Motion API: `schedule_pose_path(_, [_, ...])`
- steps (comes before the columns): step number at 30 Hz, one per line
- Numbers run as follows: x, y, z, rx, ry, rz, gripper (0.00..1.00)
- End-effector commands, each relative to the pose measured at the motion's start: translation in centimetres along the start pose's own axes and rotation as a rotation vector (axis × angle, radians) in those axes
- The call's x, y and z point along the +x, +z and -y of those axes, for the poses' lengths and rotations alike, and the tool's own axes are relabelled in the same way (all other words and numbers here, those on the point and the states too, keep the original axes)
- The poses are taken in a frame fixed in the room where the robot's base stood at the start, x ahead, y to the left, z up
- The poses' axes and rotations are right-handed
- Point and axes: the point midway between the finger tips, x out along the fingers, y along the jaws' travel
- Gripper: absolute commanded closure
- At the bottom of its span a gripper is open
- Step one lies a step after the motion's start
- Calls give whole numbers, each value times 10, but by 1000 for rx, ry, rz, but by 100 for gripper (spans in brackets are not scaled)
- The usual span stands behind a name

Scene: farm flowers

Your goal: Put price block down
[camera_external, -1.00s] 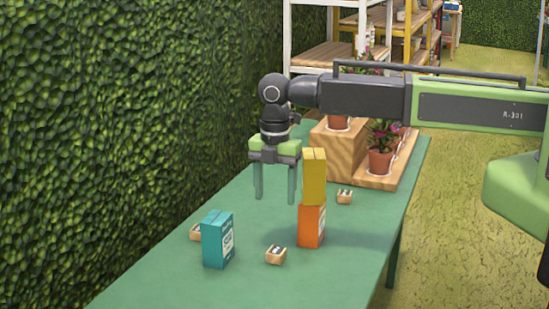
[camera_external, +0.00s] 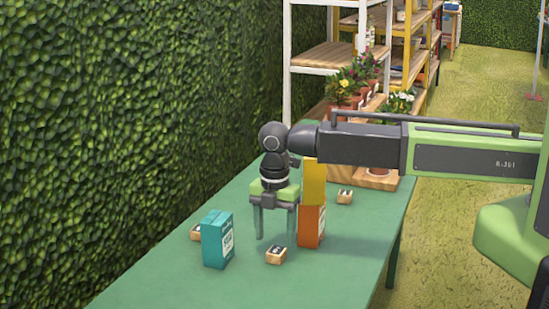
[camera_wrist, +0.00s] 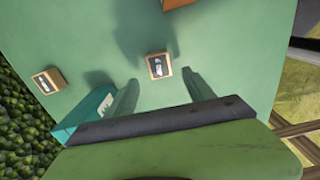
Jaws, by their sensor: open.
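Small wooden price blocks with dark labels stand on the green table. The front one (camera_external: 276,255) is just below my gripper (camera_external: 276,234), and in the wrist view this block (camera_wrist: 159,66) shows just beyond the gap between the fingertips (camera_wrist: 161,84). A second price block (camera_external: 195,233) is partly behind the teal box and also shows in the wrist view (camera_wrist: 48,81). A third (camera_external: 344,197) is to the right of the yellow box. My gripper is open, points down and holds nothing.
The teal box (camera_external: 217,240) stands left of my gripper. A wooden stand (camera_external: 377,181) is at the table's back. The front of the green table (camera_external: 170,285) is clear.

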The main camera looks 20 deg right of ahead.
Motion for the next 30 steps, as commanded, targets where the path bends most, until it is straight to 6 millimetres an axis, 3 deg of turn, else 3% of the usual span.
schedule_pose_path(5, [4, 0, 0, 0, 0, 0, 38])
schedule_pose_path(15, [55, 3, 1, 0, 1, -1, 38])
schedule_pose_path(22, [51, 3, 1, 0, 1, -1, 38])
schedule_pose_path(30, [51, 3, 1, 0, 1, -1, 74])
